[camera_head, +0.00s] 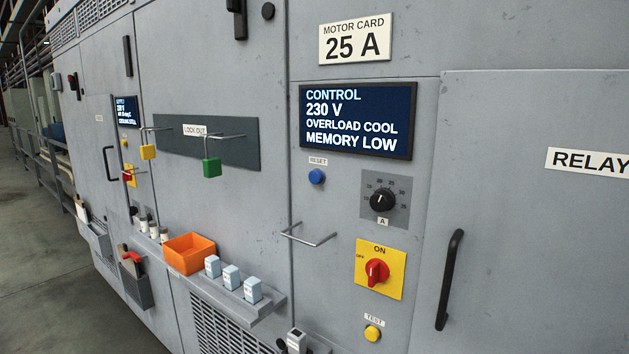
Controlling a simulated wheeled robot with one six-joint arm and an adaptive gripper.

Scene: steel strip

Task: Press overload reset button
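The blue round reset button (317,177) sits on the grey cabinet front, right of the picture's middle. A small label (318,161) reading RESET is directly above it. Above that, a dark display (357,120) reads CONTROL, 230 V, OVERLOAD COOL, MEMORY LOW. Nothing covers the button or touches it. My gripper is not in this view.
A black dial (382,201), a red switch (376,272) on a yellow plate and a yellow test button (373,333) are nearby. A wire hook (310,234) juts out below the button. A ledge (236,300) holds an orange bin (190,253) and small boxes.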

